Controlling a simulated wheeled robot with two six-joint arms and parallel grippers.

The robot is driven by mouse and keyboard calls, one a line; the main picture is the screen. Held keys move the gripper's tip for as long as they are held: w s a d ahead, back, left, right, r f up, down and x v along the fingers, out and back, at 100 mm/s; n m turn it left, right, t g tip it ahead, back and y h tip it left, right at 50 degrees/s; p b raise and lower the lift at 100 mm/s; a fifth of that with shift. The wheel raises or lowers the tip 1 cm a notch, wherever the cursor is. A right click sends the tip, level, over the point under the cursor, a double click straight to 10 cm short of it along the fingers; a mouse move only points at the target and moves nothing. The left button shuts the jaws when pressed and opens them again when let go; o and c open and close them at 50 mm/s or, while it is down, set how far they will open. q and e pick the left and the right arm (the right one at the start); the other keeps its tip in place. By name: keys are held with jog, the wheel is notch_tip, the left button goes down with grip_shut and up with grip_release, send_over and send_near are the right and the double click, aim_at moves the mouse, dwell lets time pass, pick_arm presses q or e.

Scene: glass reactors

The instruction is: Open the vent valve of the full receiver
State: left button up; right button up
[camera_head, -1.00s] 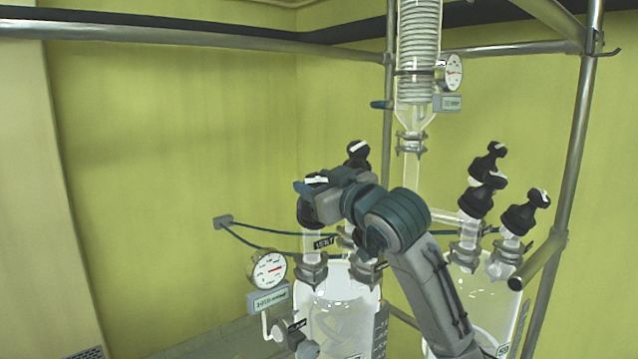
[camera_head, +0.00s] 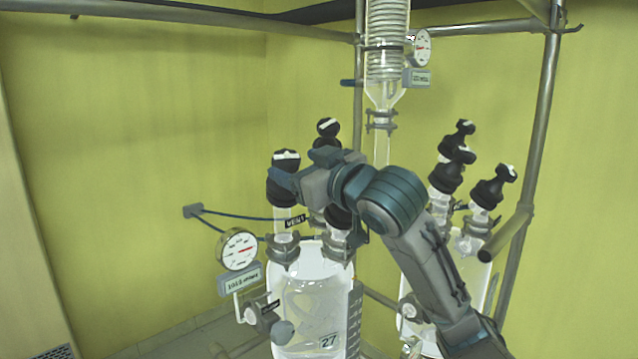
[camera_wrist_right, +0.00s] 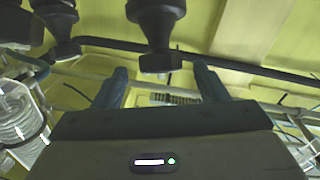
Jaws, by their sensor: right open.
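Two glass receivers stand side by side: the left receiver (camera_head: 305,305) with a "27" tag, and the right receiver (camera_head: 480,272), partly behind my right arm. The left one appears to hold clear liquid; the right one's level is hard to tell. In the right wrist view, a black valve (camera_wrist_right: 157,35) shows between and beyond the open fingers. My left gripper is out of view.
More black valves stand close behind the gripper (camera_head: 328,128) and on the right receiver (camera_head: 492,188). A pressure gauge (camera_head: 238,249) is at the left, a condenser coil (camera_head: 387,40) above. Metal frame poles (camera_head: 540,120) stand at the right. The left side is open.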

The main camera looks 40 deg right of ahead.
jog(key=s+b, duration=0.2)
jog(key=s, duration=0.4)
jog(key=shift+f, duration=0.15)
dwell(0.5)
